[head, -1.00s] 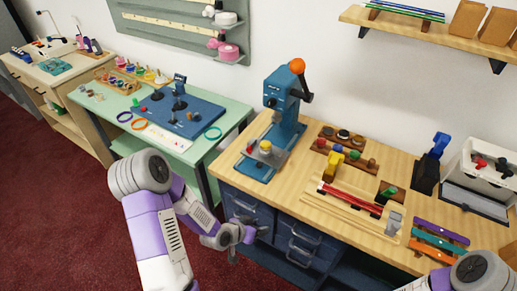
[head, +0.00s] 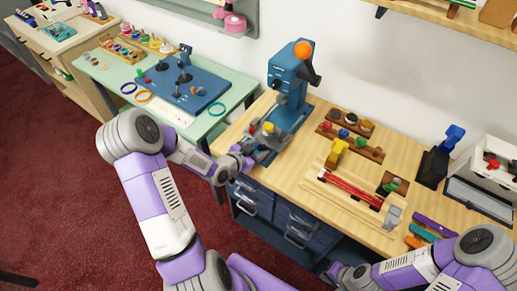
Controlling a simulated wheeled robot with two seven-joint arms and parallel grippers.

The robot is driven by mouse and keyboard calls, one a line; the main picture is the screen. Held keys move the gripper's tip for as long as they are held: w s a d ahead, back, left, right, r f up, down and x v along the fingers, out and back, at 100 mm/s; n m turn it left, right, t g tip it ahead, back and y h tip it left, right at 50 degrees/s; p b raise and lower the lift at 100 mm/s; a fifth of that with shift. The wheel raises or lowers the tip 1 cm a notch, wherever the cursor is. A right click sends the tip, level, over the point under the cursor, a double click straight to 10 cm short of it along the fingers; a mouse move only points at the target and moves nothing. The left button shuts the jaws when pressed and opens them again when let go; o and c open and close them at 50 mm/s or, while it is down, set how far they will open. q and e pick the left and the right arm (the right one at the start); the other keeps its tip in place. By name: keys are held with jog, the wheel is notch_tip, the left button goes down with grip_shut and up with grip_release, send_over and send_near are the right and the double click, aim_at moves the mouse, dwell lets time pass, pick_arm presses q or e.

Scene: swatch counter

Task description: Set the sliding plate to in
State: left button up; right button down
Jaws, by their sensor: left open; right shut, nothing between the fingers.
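The blue press (head: 288,83) with an orange ball on its lever stands at the left end of the wooden counter. Its sliding plate (head: 258,137) lies low at the front of the press, carrying a yellow-topped piece (head: 268,127). My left gripper (head: 247,157) is open at the counter's front left edge, close to the front end of the plate. I cannot tell whether it touches the plate. It partly hides the press base. My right gripper (head: 335,272) is shut and empty, low in front of the counter, away from the press.
Right of the press are a rack of coloured knobs (head: 350,135), a yellow clamp-like piece (head: 336,153) and red rods (head: 350,188). A green table (head: 115,75) with a blue board stands at the left. Drawers with handles (head: 300,228) are below the counter edge.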

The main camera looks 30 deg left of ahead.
pick_arm(q)
jog(key=shift+w, duration=0.15)
grip_shut()
dwell(0.4)
